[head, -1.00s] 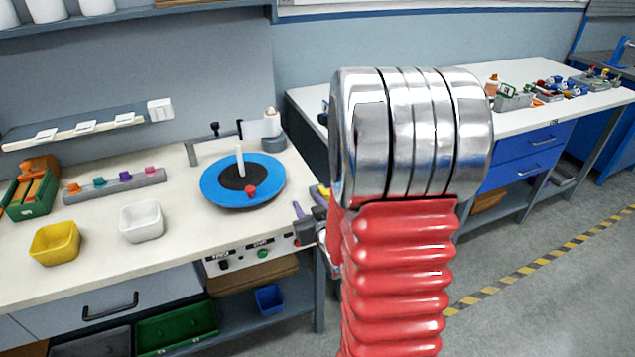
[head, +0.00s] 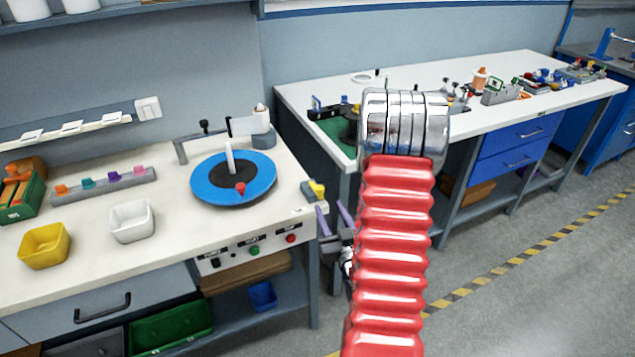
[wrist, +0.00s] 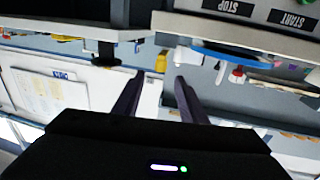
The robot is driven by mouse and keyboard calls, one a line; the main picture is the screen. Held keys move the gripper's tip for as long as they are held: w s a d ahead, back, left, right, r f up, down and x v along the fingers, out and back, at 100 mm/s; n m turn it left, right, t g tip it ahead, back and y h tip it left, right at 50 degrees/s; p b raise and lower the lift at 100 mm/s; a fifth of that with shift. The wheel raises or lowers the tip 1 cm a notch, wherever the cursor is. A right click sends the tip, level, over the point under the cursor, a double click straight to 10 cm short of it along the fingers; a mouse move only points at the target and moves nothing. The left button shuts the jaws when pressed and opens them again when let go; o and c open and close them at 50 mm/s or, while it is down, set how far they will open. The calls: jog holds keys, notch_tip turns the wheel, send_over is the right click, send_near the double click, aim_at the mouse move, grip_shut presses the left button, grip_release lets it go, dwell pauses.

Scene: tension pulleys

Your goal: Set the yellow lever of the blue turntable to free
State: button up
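The blue turntable (head: 206,186) lies on the left bench with a dark centre, an upright white post and a red knob. In the wrist view, its blue edge (wrist: 235,57) shows upside down at upper right. The yellow lever (head: 317,188) sits on a small grey block at the bench's right front corner. A yellow piece (wrist: 160,62), likely this lever, shows between and beyond my fingertips in the wrist view. My gripper (head: 333,208) is open and empty, just right of and below the lever, off the bench edge. It also shows in the wrist view (wrist: 158,77). The lever's exact setting is too small to tell.
A front panel (head: 250,250) with coloured buttons is under the bench edge. A grey bracket (head: 182,150) stands behind the turntable. A white bin (head: 132,222) and yellow bin (head: 45,246) are at left. A second bench (head: 440,95) stands right, across a narrow gap.

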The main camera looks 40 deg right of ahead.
jog(key=shift+w, duration=0.1)
jog(key=x, duration=1.3)
jog(key=shift+w+d, duration=0.1)
jog(key=shift+w, duration=0.05)
jog(key=shift+c, duration=0.3)
grip_shut()
jog(key=shift+d, duration=0.35)
jog(key=shift+a, duration=0.25)
